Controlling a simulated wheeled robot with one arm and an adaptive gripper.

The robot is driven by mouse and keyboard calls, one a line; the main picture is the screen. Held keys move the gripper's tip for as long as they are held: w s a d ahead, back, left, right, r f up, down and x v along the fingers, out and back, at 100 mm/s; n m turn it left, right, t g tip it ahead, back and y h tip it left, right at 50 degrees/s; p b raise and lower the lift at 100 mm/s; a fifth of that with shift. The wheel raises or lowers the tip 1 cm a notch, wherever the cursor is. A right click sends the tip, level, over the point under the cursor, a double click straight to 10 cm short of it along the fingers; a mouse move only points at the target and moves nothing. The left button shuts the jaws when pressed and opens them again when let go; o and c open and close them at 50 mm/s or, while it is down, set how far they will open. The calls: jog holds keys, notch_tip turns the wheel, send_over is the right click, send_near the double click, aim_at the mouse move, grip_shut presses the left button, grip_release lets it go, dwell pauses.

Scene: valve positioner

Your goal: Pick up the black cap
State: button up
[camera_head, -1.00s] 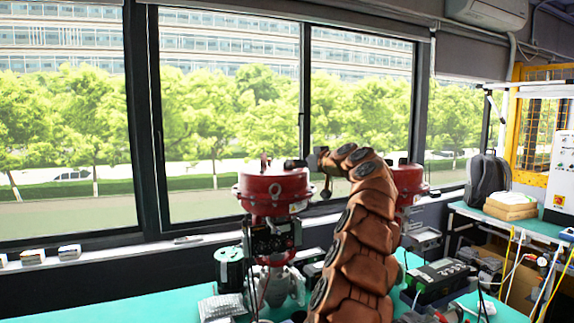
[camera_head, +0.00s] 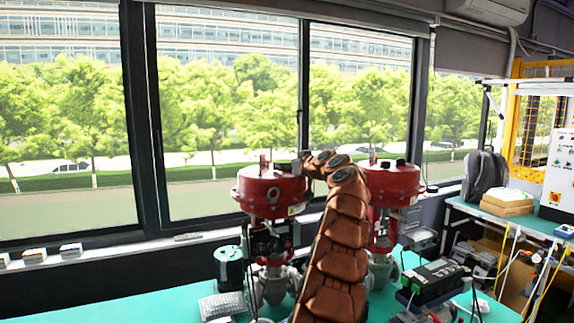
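I cannot pick out the black cap for sure. Small dark pieces sit on top of the right red actuator (camera_head: 400,190), too small to identify. My brown arm rises in the middle and bends over to the left, its end close to the right side of the left actuator's top. My gripper is hidden behind the arm and the actuator, so its fingers do not show.
A teal table (camera_head: 110,305) carries both valves, with free room at its left. A silvery packet (camera_head: 222,306) lies near the dark cylinder. A black and green device (camera_head: 435,280) with cables stands at the right. Windows close off the back.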

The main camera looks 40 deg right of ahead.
jog(key=c, duration=0.9)
